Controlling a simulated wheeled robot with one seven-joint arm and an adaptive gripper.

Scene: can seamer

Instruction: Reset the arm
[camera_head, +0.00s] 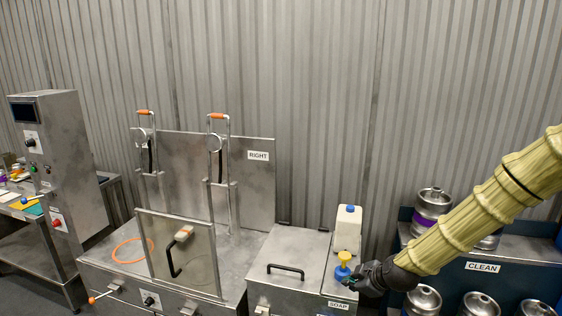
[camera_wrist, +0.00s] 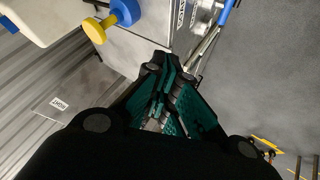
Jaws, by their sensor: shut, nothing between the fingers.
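My arm reaches in from the right in the head view, and my gripper (camera_head: 352,282) is at its end, low and right of centre. In the wrist view my gripper (camera_wrist: 160,82) shows its dark fingers with teal pads closed together, with nothing held.
A white jug (camera_head: 348,228) stands behind the bottle on the steel counter. A lidded steel box (camera_head: 285,270) and a machine with a clear door (camera_head: 180,252) stand to the left. Kegs (camera_head: 432,204) stand on the shelf marked CLEAN, behind my arm.

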